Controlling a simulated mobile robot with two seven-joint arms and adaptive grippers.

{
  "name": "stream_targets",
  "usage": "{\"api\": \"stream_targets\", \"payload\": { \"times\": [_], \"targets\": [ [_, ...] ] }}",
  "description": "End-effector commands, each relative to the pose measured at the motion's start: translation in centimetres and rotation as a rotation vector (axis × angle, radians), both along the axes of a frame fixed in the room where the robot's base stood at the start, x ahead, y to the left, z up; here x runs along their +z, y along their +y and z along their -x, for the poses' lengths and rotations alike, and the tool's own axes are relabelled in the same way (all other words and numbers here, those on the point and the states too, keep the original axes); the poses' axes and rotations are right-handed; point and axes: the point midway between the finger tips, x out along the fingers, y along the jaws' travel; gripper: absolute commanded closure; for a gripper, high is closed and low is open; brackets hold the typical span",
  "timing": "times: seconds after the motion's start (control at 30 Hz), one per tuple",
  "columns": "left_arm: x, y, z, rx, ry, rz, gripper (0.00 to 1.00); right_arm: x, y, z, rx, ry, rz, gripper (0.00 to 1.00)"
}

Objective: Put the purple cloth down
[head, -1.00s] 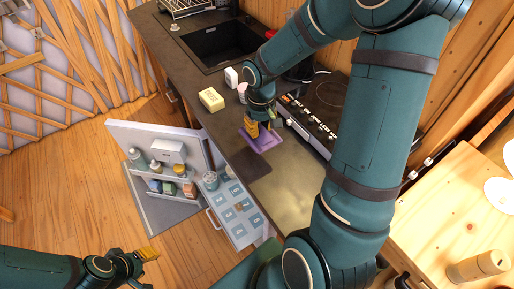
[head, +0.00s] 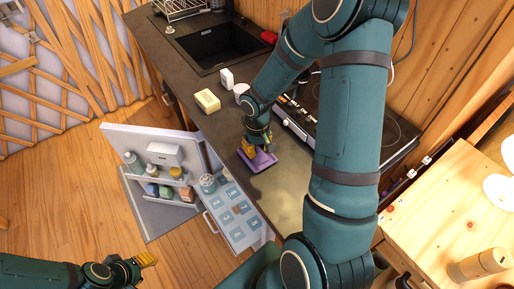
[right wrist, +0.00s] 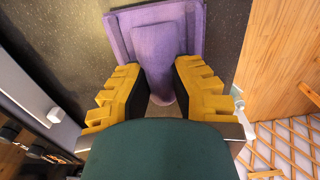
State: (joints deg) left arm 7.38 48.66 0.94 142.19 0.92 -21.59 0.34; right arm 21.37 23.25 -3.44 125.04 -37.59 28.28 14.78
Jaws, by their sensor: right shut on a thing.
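The purple cloth (head: 264,163) is at the counter top (head: 290,190), near its front edge, with no clear gap under it. My right gripper (head: 257,147) is above the cloth and shut on its raised, bunched part. In the right wrist view the purple cloth (right wrist: 165,35) is spread flat beyond the fingers, with its bunched middle between the two yellow fingers of my right gripper (right wrist: 156,80). My left gripper (head: 146,260) is low at the left, away from the counter, with its yellow fingertips near each other.
A yellow sponge (head: 207,101), a white block (head: 227,79) and a white cup (head: 241,91) stand behind the cloth. The black hob (head: 345,120) is to the right, the sink (head: 212,48) at the back. An open fridge door (head: 150,147) with bottles is below left.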

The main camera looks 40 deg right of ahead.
Motion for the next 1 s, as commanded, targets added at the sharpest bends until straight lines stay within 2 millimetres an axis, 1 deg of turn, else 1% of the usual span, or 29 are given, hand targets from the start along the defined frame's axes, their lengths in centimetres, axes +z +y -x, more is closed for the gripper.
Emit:
{"api": "stream_targets", "payload": {
  "times": [0.1,0.13,0.17,0.2,0.47,0.6,0.67,0.77,1.0],
  "targets": [
    [-0.4,0.0,0.1,-0.002,0.002,0.0,0.56,-0.4,0.0,0.0,0.0,0.0,0.0,1.0],
    [-0.4,0.0,0.1,-0.002,0.002,0.0,0.56,-0.3,0.0,0.0,0.0,0.0,0.0,0.7],
    [-0.3,0.0,0.1,-0.002,0.002,0.0,0.56,-0.3,0.0,0.0,0.0,0.0,0.0,0.59],
    [-0.3,0.0,0.1,-0.002,0.002,0.0,0.56,-0.3,0.0,0.0,0.0,0.0,0.0,0.56],
    [-0.3,0.0,0.1,-0.002,0.002,0.0,0.56,-0.2,0.0,0.0,0.0,0.0,0.0,0.56],
    [0.2,0.0,0.0,0.0,0.0,0.0,0.56,0.4,0.0,0.0,0.0,-0.001,0.0,0.56],
    [0.3,0.0,0.0,0.0,0.0,0.001,0.56,1.2,-0.1,-0.1,-0.001,-0.003,0.001,0.56],
    [0.7,0.0,0.0,0.0,0.0,0.001,0.56,3.1,-0.1,-0.1,-0.001,-0.005,0.003,0.56],
    [1.6,0.1,0.0,0.0,-0.001,0.003,0.56,8.1,-0.1,-0.1,-0.002,-0.005,0.003,0.56]
  ]
}}
